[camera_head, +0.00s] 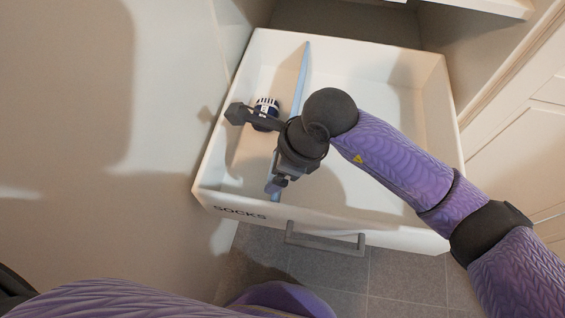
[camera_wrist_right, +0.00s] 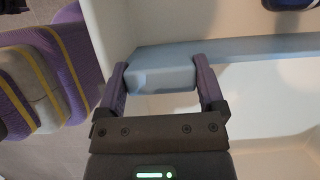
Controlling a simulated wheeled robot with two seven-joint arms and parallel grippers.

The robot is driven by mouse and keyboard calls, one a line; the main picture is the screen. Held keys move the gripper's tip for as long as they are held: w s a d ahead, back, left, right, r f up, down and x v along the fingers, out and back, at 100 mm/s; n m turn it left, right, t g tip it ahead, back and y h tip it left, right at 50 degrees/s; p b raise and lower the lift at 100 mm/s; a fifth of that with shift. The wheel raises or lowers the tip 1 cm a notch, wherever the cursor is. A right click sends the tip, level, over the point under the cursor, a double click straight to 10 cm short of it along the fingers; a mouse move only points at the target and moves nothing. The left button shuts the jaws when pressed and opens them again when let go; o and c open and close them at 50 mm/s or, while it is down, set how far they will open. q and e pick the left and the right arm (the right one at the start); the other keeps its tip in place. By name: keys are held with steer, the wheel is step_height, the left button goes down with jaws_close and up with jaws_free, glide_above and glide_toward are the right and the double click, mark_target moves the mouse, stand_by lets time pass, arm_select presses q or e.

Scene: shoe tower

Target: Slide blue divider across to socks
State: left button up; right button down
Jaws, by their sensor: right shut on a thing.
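The blue divider (camera_head: 303,80) stands inside the white drawer (camera_head: 405,62), running from back to front left of the drawer's middle. Dark blue and white striped socks (camera_head: 266,108) lie to its left, apart from it. My right gripper (camera_head: 274,184) is over the divider's front end. In the right wrist view its two fingers (camera_wrist_right: 161,88) are shut on the light blue divider (camera_wrist_right: 240,50), one on each side. A dark edge of the socks (camera_wrist_right: 288,3) shows at the top right there. My left gripper is not in view.
The open drawer has a grey handle (camera_head: 325,242) and the word SOCKS on its front. The compartment right of the divider is bare where visible. A cabinet side wall (camera_head: 505,65) stands at the right. Grey floor tiles (camera_head: 345,275) lie below.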

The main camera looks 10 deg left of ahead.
jaws_free()
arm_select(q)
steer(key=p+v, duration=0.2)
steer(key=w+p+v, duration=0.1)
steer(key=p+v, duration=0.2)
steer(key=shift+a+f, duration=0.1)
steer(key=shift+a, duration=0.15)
arm_select(e)
steer(key=v, duration=1)
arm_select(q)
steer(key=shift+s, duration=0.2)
arm_select(e)
steer(key=shift+f, duration=0.1)
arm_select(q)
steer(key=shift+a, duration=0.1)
